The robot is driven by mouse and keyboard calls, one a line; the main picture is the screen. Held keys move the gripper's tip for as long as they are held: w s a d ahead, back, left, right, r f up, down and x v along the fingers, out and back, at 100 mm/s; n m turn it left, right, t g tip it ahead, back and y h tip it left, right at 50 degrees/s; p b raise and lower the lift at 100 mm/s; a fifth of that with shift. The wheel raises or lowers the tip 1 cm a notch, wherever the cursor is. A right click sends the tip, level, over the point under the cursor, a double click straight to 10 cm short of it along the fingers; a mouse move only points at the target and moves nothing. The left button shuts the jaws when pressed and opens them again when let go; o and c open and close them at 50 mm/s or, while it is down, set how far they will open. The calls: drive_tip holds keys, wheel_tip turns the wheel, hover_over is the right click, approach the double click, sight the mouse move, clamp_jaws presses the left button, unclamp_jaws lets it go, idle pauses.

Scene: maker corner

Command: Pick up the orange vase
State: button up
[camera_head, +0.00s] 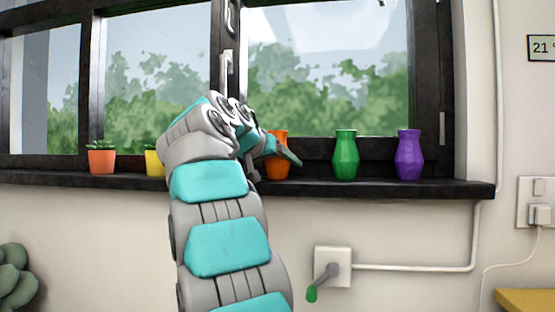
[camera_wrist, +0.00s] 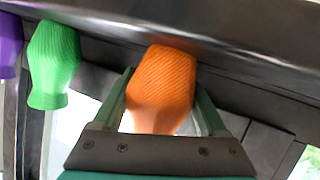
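The orange vase (camera_head: 279,168) stands upright on the dark window sill, partly hidden behind my gripper (camera_head: 283,154) in the head view. In the wrist view the orange vase (camera_wrist: 162,88) sits between the two green fingers of my gripper (camera_wrist: 165,82), one finger on each side. The fingers look spread, with light gaps beside the vase's narrower part. Whether either finger touches its widest part is hard to tell. The vase's base still meets the sill.
A green vase (camera_head: 346,155) and a purple vase (camera_head: 409,155) stand to the right on the sill (camera_head: 380,190). An orange pot (camera_head: 102,160) and a yellow pot (camera_head: 154,163) stand left. The window frame (camera_head: 228,60) is close behind.

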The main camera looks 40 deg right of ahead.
drive_tip(key=c, duration=0.9)
drive_tip(key=shift+r, duration=0.25)
